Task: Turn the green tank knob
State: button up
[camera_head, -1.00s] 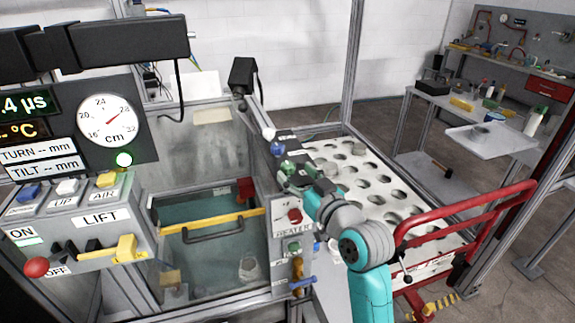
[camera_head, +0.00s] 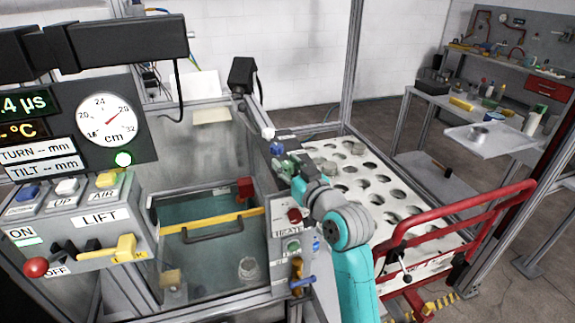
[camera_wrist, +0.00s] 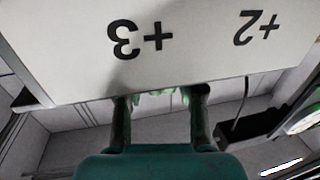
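The green knob (camera_wrist: 155,93) shows in the wrist view as a pale green, lobed edge below a white plate marked +3 and +2 (camera_wrist: 140,40). The plate hides the rest of it. My gripper (camera_wrist: 160,97) has its two dark fingers apart, one on each side of the green edge. I see no clear contact. In the head view my gripper (camera_head: 284,166) is at the tank's right rim, beside a blue knob (camera_head: 277,149) and a white knob (camera_head: 268,133). There the green knob cannot be told apart from the green gripper.
The water tank (camera_head: 205,215) with a yellow bar lies left of my arm. A heater box (camera_head: 283,230) with red and green buttons stands close to my forearm. A white rack with round holes (camera_head: 400,190) and a red rail (camera_head: 470,210) are to the right.

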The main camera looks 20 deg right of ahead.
jog(key=shift+a+m+h, duration=0.1)
jog(key=shift+m+h, duration=0.2)
jog(key=shift+h, duration=0.1)
jog(key=m+h, duration=0.1)
jog(key=h, duration=0.2)
jog(key=m+h, duration=0.2)
jog(key=shift+m+h, duration=0.3)
jog(key=shift+h, duration=0.1)
jog(key=m+g+h, duration=0.1)
jog(key=m+h, duration=0.1)
jog(key=h, duration=0.1)
jog(key=m+g+h, duration=0.2)
jog(key=m+h, duration=0.1)
jog(key=h, duration=0.1)
jog(key=shift+w+a, duration=0.1)
jog(key=m+g+h, duration=0.4)
jog(key=g+h, duration=0.1)
jog(key=shift+m, duration=0.3)
jog(key=shift+m+g+h, duration=0.6)
jog(key=shift+m+g, duration=0.35)
jog(key=shift+g, duration=0.45)
jog(key=shift+m+g+h, duration=0.6)
jog(key=shift+m+g, duration=0.35)
jog(key=shift+g, duration=0.45)
jog(key=shift+g, duration=0.3)
jog(key=o, duration=1.2)
jog(key=shift+c, duration=0.2)
